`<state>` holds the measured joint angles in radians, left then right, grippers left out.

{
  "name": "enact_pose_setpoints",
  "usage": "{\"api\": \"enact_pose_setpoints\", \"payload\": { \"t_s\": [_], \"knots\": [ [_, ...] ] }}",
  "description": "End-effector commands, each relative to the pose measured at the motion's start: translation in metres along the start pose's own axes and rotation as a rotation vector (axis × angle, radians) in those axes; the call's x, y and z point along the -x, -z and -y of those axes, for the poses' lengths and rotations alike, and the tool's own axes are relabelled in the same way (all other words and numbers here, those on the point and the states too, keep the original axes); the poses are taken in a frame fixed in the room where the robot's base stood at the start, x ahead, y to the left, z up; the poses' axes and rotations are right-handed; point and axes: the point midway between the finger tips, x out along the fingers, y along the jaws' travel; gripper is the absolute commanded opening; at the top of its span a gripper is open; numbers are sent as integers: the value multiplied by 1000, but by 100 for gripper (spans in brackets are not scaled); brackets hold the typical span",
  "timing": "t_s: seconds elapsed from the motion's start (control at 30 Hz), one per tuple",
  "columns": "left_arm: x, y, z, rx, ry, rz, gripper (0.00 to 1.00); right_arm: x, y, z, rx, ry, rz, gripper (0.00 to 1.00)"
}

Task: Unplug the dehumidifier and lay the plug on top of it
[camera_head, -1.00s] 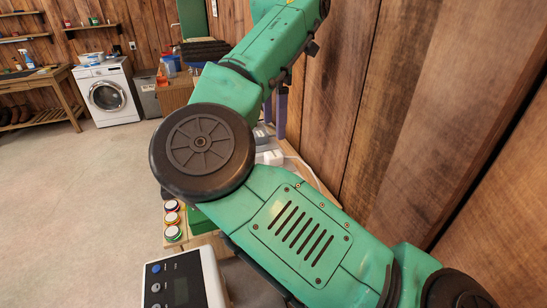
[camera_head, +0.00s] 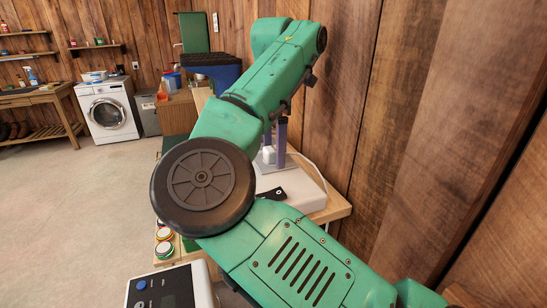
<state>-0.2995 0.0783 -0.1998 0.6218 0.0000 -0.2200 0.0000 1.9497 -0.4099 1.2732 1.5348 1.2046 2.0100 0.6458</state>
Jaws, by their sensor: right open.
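My right arm (camera_head: 300,260) crosses from the lower right. Its forearm reaches up and away toward the wooden wall. My right gripper (camera_head: 274,156) points down beyond the forearm, with two purple fingers apart. A small white piece (camera_head: 268,155), which may be the plug, shows by the fingertips. I cannot tell whether they touch it. Below is a white flat-topped unit (camera_head: 303,188) with a black part on it. A white cord (camera_head: 316,168) runs behind it. A white device with a blue button and dark display (camera_head: 170,290) is at the bottom. Which is the dehumidifier is unclear. My left gripper is not visible.
The unit stands on a wooden top (camera_head: 336,208) against the plank wall (camera_head: 440,130). Several lidded jars (camera_head: 164,242) stand left of it, partly behind my elbow. A washing machine (camera_head: 108,112) is far off. The floor on the left is clear.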

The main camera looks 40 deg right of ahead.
Motion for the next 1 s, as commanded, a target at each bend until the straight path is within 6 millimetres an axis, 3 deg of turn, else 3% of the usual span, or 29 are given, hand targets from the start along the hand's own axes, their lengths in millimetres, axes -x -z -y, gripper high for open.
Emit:
{"api": "enact_pose_setpoints", "payload": {
  "t_s": [0.7, 0.73, 0.93, 1.0],
  "knots": [
    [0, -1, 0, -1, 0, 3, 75, 0, 0, 0, 0, 0, 0, 82],
    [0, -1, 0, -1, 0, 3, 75, 0, 0, 0, 0, 0, 0, 79],
    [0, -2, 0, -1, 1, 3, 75, 0, 0, 0, 0, 0, 0, 2],
    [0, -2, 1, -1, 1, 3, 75, 0, 0, 0, 0, 0, 0, 0]
  ]
}}
